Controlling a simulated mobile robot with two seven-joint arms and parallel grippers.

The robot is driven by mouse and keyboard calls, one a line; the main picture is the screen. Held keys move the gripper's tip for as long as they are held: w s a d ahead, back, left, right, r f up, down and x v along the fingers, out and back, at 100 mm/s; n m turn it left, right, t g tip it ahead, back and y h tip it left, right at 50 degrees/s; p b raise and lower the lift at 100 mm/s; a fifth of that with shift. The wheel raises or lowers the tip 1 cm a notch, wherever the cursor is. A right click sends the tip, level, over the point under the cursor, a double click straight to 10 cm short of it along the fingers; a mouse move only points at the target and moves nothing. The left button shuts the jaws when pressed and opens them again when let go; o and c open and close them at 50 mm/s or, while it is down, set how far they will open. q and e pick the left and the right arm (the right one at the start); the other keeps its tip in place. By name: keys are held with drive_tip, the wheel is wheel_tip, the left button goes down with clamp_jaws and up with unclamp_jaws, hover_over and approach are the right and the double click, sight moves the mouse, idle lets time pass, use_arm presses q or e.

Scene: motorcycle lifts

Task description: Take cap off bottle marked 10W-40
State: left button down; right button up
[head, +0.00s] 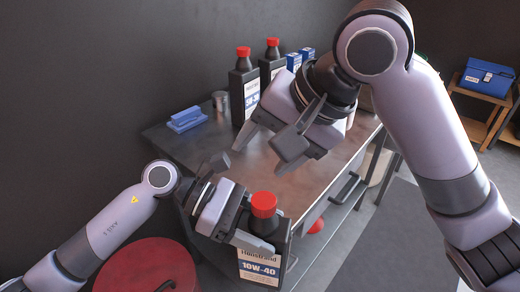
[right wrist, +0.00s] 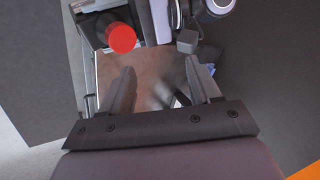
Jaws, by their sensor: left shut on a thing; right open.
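The bottle marked 10W-40 (head: 260,262) is black with a white and blue label and stands upright at the near end of the bench in the head view. Its red cap (head: 264,204) is on its top. My left gripper (head: 258,243) is shut on the bottle at its upper body, below the cap. My right gripper (head: 288,140) is open and empty, above the bench and up and to the right of the bottle. In the right wrist view the red cap (right wrist: 121,38) shows beyond the open fingers of the right gripper (right wrist: 157,85), toward the upper left.
Two other black bottles with red caps (head: 243,52) (head: 272,48) stand at the back of the metal bench (head: 200,148). A blue object (head: 186,119) and a metal can (head: 220,101) are left of them. A red drum (head: 150,268) is at lower left. A blue toolbox (head: 487,78) sits far right.

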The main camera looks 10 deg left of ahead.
sight(260, 199)
drive_tip(key=shift+s+a+m+h, duration=0.3)
drive_tip(key=shift+m+h, duration=0.2)
drive_tip(key=shift+m, duration=0.2)
drive_tip(key=m, duration=0.1)
drive_tip(key=m+g+h, duration=0.1)
drive_tip(key=shift+s+a+f+m, duration=0.1)
drive_tip(key=shift+s+a+m, duration=0.2)
drive_tip(key=shift+a, duration=0.1)
drive_tip(key=m, duration=0.1)
drive_tip(key=m+h, duration=0.1)
drive_tip(key=shift+s+a+f+m+g+h, duration=0.15)
drive_tip(key=shift+m+g+h, duration=0.15)
drive_tip(key=m+h, duration=0.1)
drive_tip(key=m, duration=0.3)
drive_tip(key=m+h, duration=0.1)
drive_tip(key=m, duration=0.2)
drive_tip(key=shift+w+d+r+g+h, duration=0.2)
drive_tip(key=shift+d+r+g+h, duration=0.1)
drive_tip(key=shift+d+g, duration=0.1)
drive_tip(key=shift+f+m, duration=0.3)
drive_tip(key=shift+f, duration=3.75)
